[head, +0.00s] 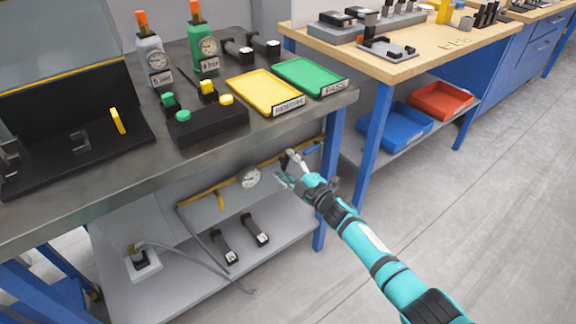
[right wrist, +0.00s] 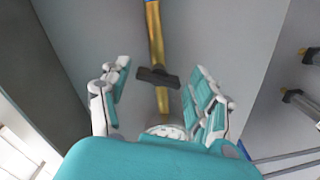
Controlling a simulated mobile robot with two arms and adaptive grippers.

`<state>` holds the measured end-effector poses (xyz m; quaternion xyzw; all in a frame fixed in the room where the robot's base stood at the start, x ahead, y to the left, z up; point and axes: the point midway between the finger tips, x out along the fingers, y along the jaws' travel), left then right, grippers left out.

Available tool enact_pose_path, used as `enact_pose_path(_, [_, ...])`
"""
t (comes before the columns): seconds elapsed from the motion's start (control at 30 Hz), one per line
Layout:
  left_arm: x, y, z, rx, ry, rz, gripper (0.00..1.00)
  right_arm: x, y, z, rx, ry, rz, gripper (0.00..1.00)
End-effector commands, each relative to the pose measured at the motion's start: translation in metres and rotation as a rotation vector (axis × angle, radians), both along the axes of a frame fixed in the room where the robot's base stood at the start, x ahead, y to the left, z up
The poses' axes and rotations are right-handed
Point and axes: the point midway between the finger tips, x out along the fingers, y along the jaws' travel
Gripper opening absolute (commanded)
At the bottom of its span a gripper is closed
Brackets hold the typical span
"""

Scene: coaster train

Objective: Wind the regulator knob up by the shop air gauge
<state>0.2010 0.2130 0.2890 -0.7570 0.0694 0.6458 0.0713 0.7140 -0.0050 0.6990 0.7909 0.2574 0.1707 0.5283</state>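The shop air gauge (head: 250,178) is a round white dial on a brass pipe under the bench's front. My right gripper (head: 289,169) is at this pipe, right of the gauge. In the right wrist view, my right gripper (right wrist: 163,95) has its fingers spread on either side of the pipe (right wrist: 155,35), holding nothing. A dark crosspiece (right wrist: 157,77), which looks like the regulator knob, lies across the pipe between and slightly beyond the fingertips. The gauge's pale edge (right wrist: 166,131) shows nearer the palm. In the head view the gripper hides the knob. My left gripper is out of view.
A yellow handle (head: 220,201) hangs from the pipe left of the gauge, and a blue one (head: 312,148) is at its right. The bench edge is above my gripper. Open floor lies right.

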Motion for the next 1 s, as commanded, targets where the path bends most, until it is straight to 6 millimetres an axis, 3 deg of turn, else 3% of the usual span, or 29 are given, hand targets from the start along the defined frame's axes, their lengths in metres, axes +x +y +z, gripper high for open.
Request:
enact_pose_path(0.47, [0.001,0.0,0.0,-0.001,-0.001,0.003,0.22,-0.009,-0.008,0.0,-0.002,-0.002,-0.001,0.69])
enact_pose_path(1.0, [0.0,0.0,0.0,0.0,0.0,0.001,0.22,-0.087,-0.064,0.0,-0.001,-0.001,0.0,0.69])
